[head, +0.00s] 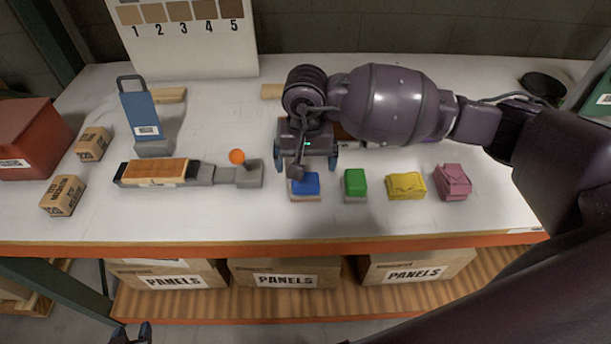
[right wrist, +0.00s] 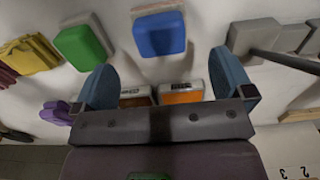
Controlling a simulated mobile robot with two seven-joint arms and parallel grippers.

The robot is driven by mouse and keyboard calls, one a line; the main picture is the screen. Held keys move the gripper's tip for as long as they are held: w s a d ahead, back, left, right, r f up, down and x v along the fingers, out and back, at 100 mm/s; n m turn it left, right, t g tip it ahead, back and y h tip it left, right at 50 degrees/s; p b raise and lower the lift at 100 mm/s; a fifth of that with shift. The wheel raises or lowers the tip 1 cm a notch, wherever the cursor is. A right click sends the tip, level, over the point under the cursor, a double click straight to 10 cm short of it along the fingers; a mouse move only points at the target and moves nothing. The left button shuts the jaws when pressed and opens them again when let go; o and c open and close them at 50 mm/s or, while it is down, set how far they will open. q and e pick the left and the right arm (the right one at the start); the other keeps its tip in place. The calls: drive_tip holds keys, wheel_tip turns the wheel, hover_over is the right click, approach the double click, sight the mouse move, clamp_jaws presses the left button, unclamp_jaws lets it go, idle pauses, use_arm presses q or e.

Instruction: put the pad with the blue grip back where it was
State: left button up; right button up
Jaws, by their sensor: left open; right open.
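The pad with the blue grip (head: 305,184) sits on the white table in front of my right gripper (head: 306,160). Its pale base shows below the blue block. In the right wrist view the blue-gripped pad (right wrist: 160,33) lies beyond the open fingers (right wrist: 166,78), apart from them. My right gripper is open, with no pad between its fingers; its hand hides part of the table behind. My left gripper (head: 131,334) is open at the bottom left, below the table's front edge, mostly cut off by the frame.
A green-gripped pad (head: 355,183), a yellow folded cloth (head: 406,185) and a pink stack (head: 453,182) stand to the right. A grey fixture with a wooden panel (head: 155,172) and an orange-knobbed lever (head: 237,157) lies left.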

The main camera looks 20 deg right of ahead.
sight(306, 179)
wheel_tip(306, 179, up, 3)
drive_tip(key=shift+r, duration=0.2)
use_arm(q)
drive_tip(key=shift+s+f, duration=0.3)
drive_tip(key=shift+f, duration=0.1)
use_arm(e)
drive_tip(key=shift+r, duration=0.4)
drive_tip(key=shift+s+f, duration=0.1)
